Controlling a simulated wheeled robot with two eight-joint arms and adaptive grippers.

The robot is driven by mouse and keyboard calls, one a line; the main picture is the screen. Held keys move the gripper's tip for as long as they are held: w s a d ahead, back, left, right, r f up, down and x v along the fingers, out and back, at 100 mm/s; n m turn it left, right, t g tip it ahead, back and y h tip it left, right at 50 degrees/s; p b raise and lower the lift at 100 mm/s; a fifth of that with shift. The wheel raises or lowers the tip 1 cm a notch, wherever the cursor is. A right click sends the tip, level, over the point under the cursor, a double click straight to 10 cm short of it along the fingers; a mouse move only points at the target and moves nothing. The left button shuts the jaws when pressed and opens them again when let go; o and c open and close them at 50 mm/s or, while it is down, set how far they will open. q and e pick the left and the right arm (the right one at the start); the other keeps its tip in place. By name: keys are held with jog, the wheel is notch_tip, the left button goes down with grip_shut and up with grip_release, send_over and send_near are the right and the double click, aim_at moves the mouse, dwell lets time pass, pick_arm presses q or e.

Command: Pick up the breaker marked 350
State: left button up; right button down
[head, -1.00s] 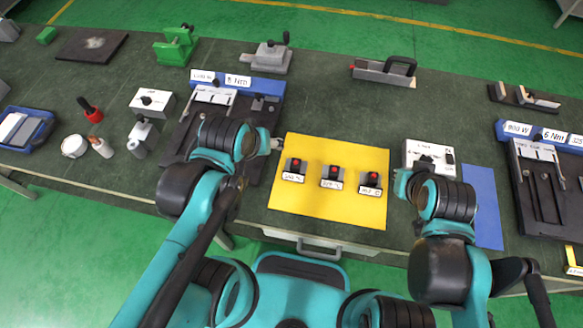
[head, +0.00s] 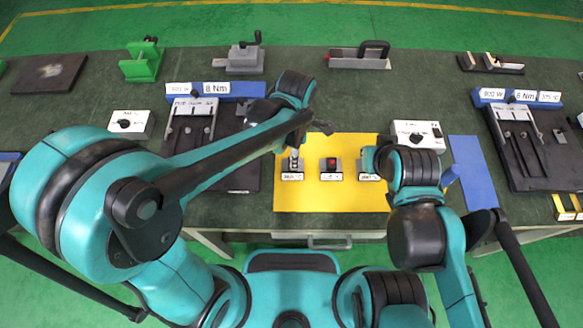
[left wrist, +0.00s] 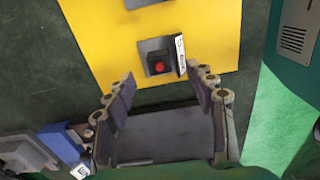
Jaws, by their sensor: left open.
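Three breakers with red buttons and white labels stand in a row on a yellow mat (head: 325,199): a left one (head: 293,166), a middle one (head: 331,166) and a right one (head: 365,167). The labels are too small to read surely, so I cannot tell which is marked 350.
A white switch box (head: 418,132) and a blue mat (head: 472,185) lie right of the yellow mat. A dark fixture with a blue label strip (head: 215,91) stands to the left. A green vise (head: 142,62) and a grey vise (head: 244,59) stand at the back.

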aim_at(288, 174)
pick_arm(q)
jog(key=f, duration=0.1)
jog(key=f+b, duration=0.1)
jog(key=f, duration=0.1)
jog(key=f+b, duration=0.1)
jog(key=f, duration=0.1)
jog(key=shift+w+a+f, duration=0.1)
jog(key=shift+w+a, duration=0.05)
jog(key=shift+a, duration=0.1)
grip_shut()
jog(key=shift+r, duration=0.2)
